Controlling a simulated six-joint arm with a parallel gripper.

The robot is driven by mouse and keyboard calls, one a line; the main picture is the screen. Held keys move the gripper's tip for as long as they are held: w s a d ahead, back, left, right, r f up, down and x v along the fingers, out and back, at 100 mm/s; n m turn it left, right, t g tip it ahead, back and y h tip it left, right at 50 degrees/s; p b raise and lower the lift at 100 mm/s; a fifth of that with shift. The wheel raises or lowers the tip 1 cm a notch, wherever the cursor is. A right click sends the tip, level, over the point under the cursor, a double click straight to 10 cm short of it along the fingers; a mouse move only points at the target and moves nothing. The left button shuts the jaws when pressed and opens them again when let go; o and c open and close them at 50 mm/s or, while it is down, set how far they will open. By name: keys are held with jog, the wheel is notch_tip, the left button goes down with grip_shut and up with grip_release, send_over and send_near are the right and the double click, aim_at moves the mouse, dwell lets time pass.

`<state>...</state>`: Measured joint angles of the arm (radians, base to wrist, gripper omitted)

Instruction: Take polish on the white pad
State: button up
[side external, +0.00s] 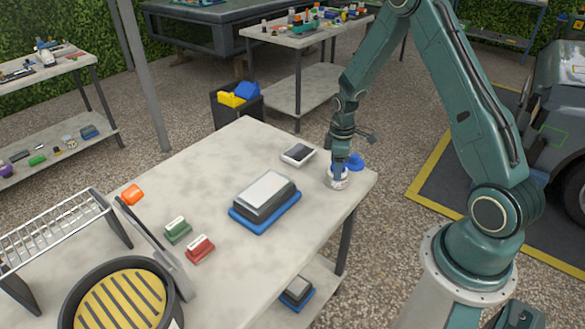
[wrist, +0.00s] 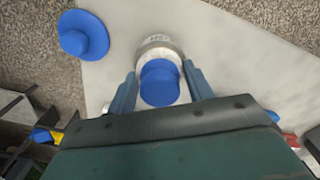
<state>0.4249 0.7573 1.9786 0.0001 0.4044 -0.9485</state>
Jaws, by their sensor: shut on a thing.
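A white round jar (side external: 337,181) with lettering stands near the right corner of the table; it also shows in the wrist view (wrist: 158,45). My gripper (side external: 340,163) points down over it. In the wrist view its two fingers close on a blue round piece (wrist: 160,83), which sits at the jar's mouth. The underside of this piece is hidden, so I cannot tell whether a white pad is on it or whether it touches polish. A blue round lid-like piece with a raised middle (wrist: 82,33) lies beside the jar.
A grey block with a pale top (side external: 268,189) sits on a blue base (side external: 240,222) at mid-table. A small pale tray (side external: 298,154) lies behind. Green (side external: 178,230) and red (side external: 200,249) blocks, a rack (side external: 55,232) and a black bucket (side external: 170,290) stand left.

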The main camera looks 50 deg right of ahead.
dwell(0.6)
jog(key=shift+r, duration=3.45)
jog(key=w+a+m, duration=0.1)
jog(key=a+m, duration=0.5)
jog(key=a, duration=1.1)
jog(key=shift+w+a, duration=0.25)
jog(key=shift+w, duration=0.15)
